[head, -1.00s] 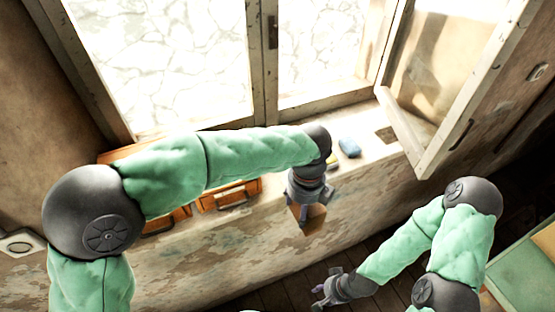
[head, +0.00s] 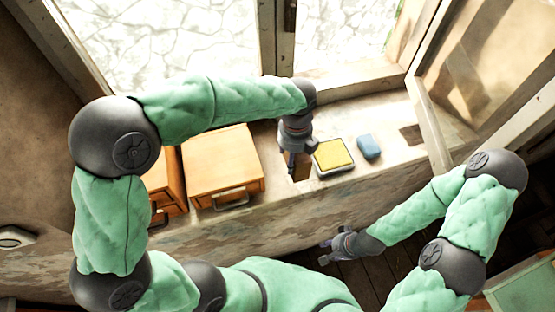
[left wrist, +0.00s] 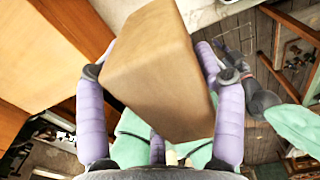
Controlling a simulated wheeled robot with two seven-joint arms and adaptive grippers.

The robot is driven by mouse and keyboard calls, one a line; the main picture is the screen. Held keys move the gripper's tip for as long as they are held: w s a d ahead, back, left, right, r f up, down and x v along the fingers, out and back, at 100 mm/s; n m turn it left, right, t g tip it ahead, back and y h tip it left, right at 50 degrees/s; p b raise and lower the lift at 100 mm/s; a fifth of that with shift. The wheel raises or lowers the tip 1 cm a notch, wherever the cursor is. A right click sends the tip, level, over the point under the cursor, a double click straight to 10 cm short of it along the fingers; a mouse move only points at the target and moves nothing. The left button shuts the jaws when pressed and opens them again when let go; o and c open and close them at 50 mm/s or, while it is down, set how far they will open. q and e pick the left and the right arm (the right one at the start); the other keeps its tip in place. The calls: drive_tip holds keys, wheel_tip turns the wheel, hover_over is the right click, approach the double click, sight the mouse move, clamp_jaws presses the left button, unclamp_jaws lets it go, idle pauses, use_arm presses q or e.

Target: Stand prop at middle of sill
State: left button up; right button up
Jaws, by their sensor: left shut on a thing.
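The prop, a plain brown wooden block, shows large in the left wrist view (left wrist: 160,75) between two purple fingers. In the head view the prop (head: 301,170) is mostly covered by my left gripper (head: 297,156). My left gripper is shut on it, and the block looks roughly upright. Gripper and block are at the middle stretch of the sill (head: 345,115), between a wooden drawer box and a yellow pad. I cannot tell whether the block's base touches the sill. My right gripper (head: 327,251) is low, in front of the wall below the sill, its fingers apart and empty.
Two orange wooden drawer boxes (head: 222,163) stand on the sill to the left. A yellow pad in a grey tray (head: 333,155) and a blue block (head: 368,146) lie to the right. An open window sash (head: 480,80) overhangs the right end.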

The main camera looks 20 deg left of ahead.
use_arm(q)
drive_tip(key=a+f, duration=0.1)
drive_tip(key=f, duration=0.1)
drive_tip(key=w+a+f, duration=0.1)
drive_tip(key=a+f, duration=0.1)
drive_tip(key=w+a+f, duration=0.1)
drive_tip(key=a+f, duration=0.1)
drive_tip(key=shift+p, duration=0.3)
wheel_tip(320, 180, down, 3)
drive_tip(key=shift+a+f+p, duration=0.1)
drive_tip(key=shift+a+p, duration=0.05)
drive_tip(key=shift+p, duration=0.25)
drive_tip(key=o, duration=1.4)
drive_tip(key=shift+f, duration=0.15)
